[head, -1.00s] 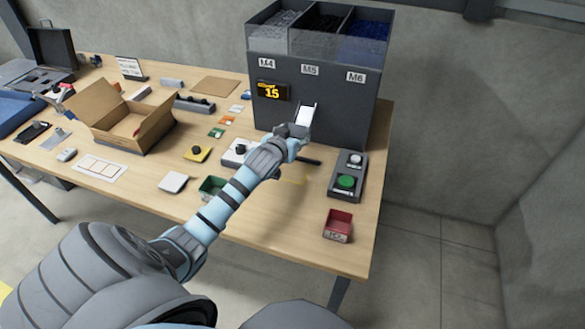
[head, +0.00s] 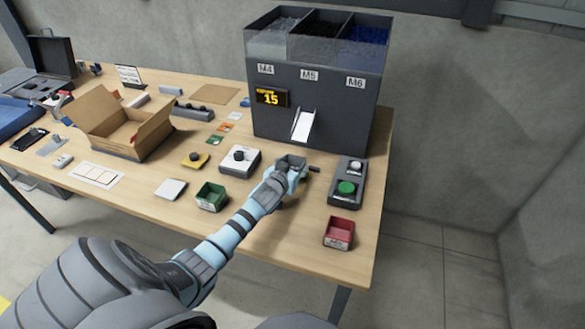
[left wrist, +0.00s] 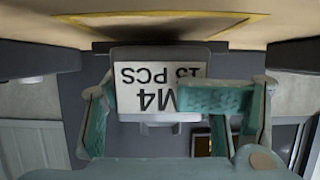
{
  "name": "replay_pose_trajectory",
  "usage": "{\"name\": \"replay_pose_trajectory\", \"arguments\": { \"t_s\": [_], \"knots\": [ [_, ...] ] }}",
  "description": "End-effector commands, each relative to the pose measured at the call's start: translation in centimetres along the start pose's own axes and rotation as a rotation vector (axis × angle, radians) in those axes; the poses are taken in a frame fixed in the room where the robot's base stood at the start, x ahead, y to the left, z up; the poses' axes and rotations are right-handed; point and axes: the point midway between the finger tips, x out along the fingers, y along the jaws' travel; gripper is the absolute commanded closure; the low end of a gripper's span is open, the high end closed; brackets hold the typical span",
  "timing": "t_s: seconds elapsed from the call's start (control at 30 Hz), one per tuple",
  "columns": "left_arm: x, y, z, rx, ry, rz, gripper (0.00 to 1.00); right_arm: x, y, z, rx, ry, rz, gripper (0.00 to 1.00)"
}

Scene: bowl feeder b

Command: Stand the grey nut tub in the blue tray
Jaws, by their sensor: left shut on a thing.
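The grey nut tub (left wrist: 155,92) is between the teal fingers of my left gripper (head: 286,170). Its white label reads M4, 15 PCS and appears upside down in the left wrist view. My left gripper is shut on the tub in front of the dispenser's chute. In the head view the tub (head: 291,160) is partly hidden by the gripper, and its height over the table is hard to judge. The blue tray (head: 14,117) lies at the far left of the table, cut by the picture edge. My right gripper is not in view.
The dark dispenser (head: 322,90) stands behind my left gripper. An open cardboard box (head: 122,120), white button box (head: 240,160) and green bin (head: 211,196) lie between gripper and tray. A red bin (head: 338,233) and button panel (head: 347,180) are at right.

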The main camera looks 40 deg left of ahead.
Motion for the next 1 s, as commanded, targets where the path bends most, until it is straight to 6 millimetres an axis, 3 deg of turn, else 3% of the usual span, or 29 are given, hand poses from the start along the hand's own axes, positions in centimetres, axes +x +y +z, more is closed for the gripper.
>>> {"name": "replay_pose_trajectory", "arguments": {
  "t_s": [0.53, 0.57, 0.77, 1.0],
  "knots": [
    [0.5, 0.0, 1.3, 0.0, -0.005, -0.001, 0.75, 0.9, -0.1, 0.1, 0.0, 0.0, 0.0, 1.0],
    [0.5, 0.0, 1.4, -0.001, -0.006, -0.001, 0.46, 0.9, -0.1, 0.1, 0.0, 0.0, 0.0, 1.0],
    [0.4, 0.0, 1.7, -0.002, -0.013, -0.001, 0.14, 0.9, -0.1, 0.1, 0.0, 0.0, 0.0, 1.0],
    [0.4, 0.1, 1.9, -0.004, -0.017, -0.001, 0.13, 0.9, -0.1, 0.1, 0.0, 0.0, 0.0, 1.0]
  ]
}}
